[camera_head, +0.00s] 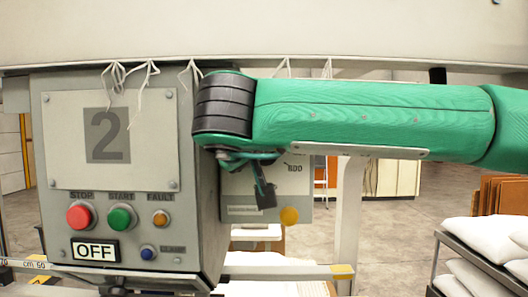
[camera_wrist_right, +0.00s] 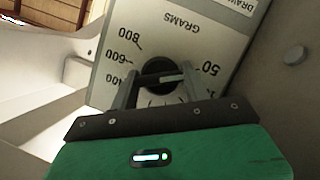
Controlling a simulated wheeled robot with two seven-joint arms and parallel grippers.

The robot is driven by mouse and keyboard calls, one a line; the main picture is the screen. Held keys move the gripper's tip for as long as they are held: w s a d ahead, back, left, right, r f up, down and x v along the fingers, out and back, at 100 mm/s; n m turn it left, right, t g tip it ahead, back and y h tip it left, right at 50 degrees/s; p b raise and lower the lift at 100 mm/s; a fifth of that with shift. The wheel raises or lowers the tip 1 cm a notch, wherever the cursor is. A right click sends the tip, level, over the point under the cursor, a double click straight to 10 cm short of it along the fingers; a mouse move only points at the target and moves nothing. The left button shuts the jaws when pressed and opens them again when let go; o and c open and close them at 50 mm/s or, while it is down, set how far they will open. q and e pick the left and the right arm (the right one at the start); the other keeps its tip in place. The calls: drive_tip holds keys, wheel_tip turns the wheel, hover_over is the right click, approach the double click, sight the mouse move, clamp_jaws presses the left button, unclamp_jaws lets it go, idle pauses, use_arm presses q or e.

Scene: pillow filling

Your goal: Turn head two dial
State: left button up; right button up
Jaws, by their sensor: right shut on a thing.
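The dial is a black round knob (camera_wrist_right: 160,70) with a pale pointer mark, on a grey panel (camera_wrist_right: 112,22) printed GRAMS with numbers around it, upside down in the right wrist view. My right gripper (camera_wrist_right: 164,80) is shut on the knob, one finger on each side. In the head view my green right arm comes in from the right, and the right gripper (camera_head: 262,188) is at the panel (camera_head: 238,208), mostly hiding the dial. The large box marked 2 (camera_head: 62,115) is the head two housing, left of the arm. My left gripper is not in view.
The box carries a red STOP button (camera_head: 80,215), a green START button (camera_head: 121,217), an orange FAULT lamp (camera_head: 159,218) and a blue CLAMP button (camera_head: 148,252). An OFF sign (camera_head: 96,251) is below. A cart with white pillows (camera_head: 490,246) stands at the right.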

drive_tip(key=o, duration=1)
drive_tip(key=shift+f, duration=0.1)
drive_tip(key=shift+c, duration=0.2)
drive_tip(key=shift+s, duration=0.1)
drive_tip(key=b+v, duration=0.5)
drive_tip(key=v, duration=0.8)
drive_tip(key=shift+s, duration=0.3)
